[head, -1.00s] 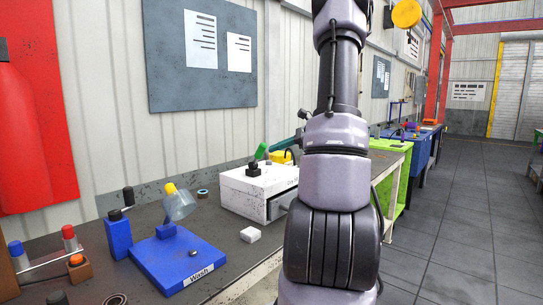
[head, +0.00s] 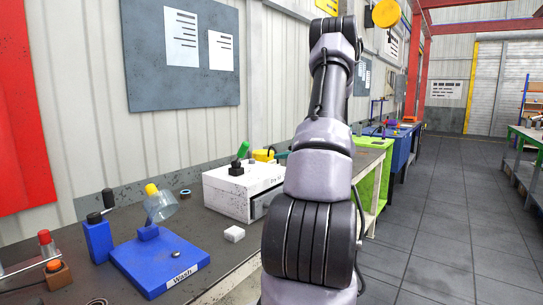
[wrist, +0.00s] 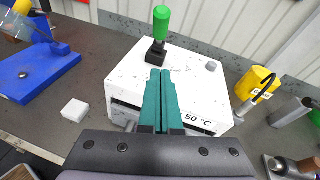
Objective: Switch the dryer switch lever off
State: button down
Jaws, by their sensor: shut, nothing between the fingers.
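The dryer is a white box (head: 232,197) marked with 50 °C, standing on the workbench; it fills the middle of the wrist view (wrist: 125,75). Its switch lever has a green handle (head: 243,150) on a black base and rises from the box top. In the head view the handle leans right; in the wrist view the green handle (wrist: 162,20) points up and away. My gripper (wrist: 160,73) has teal fingers shut together with nothing between them. In the wrist view the fingertips appear over the box, just short of the lever's black base. The gap and any contact are hard to judge.
A blue Wash stand (head: 160,260) with a clear yellow-ended jar (head: 160,204) is left of the dryer. A small white block (head: 234,233) lies in front of the dryer. A yellow object (wrist: 257,82) with a black cable stands right of it. The wall is close behind.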

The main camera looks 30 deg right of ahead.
send_near(241, 155)
jog(key=w+f, duration=0.1)
jog(key=w+d+f, duration=0.1)
jog(key=f, duration=0.1)
jog(key=shift+w+f, duration=0.1)
jog(key=shift+w, duration=0.15)
jog(key=shift+w+a+r, duration=0.85)
jog(key=shift+w+r, duration=0.25)
jog(key=shift+w, duration=0.1)
jog(key=shift+r, duration=0.1)
